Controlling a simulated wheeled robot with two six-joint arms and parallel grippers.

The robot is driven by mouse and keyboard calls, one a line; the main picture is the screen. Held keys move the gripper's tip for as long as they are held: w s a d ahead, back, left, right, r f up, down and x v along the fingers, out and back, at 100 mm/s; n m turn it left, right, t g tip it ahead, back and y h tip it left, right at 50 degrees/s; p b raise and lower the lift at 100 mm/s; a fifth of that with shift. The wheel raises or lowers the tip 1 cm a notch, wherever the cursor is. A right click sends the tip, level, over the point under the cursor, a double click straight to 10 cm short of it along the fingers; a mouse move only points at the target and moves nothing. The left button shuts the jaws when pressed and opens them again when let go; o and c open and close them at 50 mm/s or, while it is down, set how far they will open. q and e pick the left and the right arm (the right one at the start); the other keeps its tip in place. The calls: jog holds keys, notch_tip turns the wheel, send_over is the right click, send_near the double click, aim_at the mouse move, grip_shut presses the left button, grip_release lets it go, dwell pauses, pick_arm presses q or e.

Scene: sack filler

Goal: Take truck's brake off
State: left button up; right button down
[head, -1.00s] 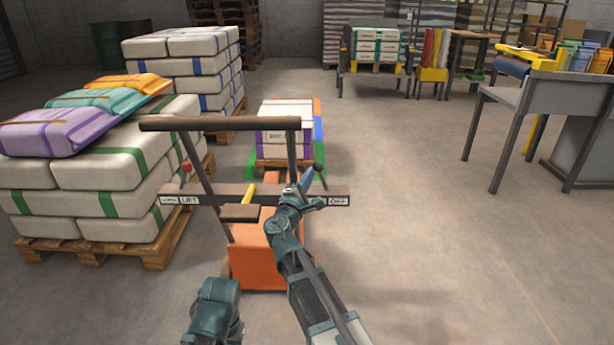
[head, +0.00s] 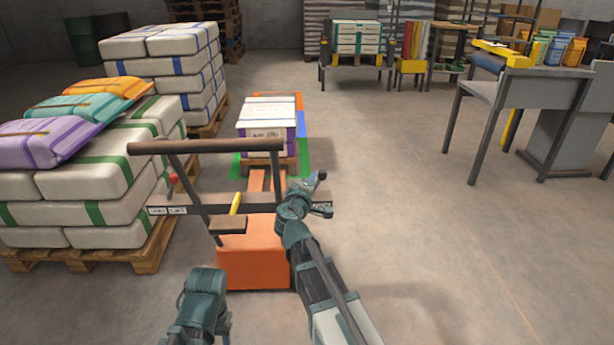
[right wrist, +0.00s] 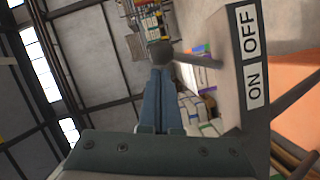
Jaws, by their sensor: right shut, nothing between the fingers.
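The orange truck (head: 253,262) stands ahead with a dark handle frame (head: 206,146) and a crossbar panel. In the right wrist view the ON/OFF label (right wrist: 249,58) is on the panel's end. A dark rod with a round dark knob (right wrist: 160,52), apparently the brake lever, sticks out beside it. My right gripper (head: 314,181) is at the panel's right end, and its blue fingers (right wrist: 158,80) are shut and empty. Their tips are at the knob; I cannot tell whether they touch it. The gripper mostly hides the label in the head view. Only part of my left arm shows.
A red-knobbed lever (head: 173,180) and a yellow lever (head: 236,203) are left on the truck. A loaded pallet (head: 268,118) stands at its forks. Stacked sacks (head: 85,190) crowd the left. A grey table (head: 530,90) stands right, with clear floor between.

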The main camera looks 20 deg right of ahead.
pick_arm(q)
jog(key=shift+r, duration=0.25)
pick_arm(e)
jog(key=shift+s+d+m, duration=0.1)
jog(key=shift+d+m, duration=0.2)
jog(key=shift+s, duration=0.1)
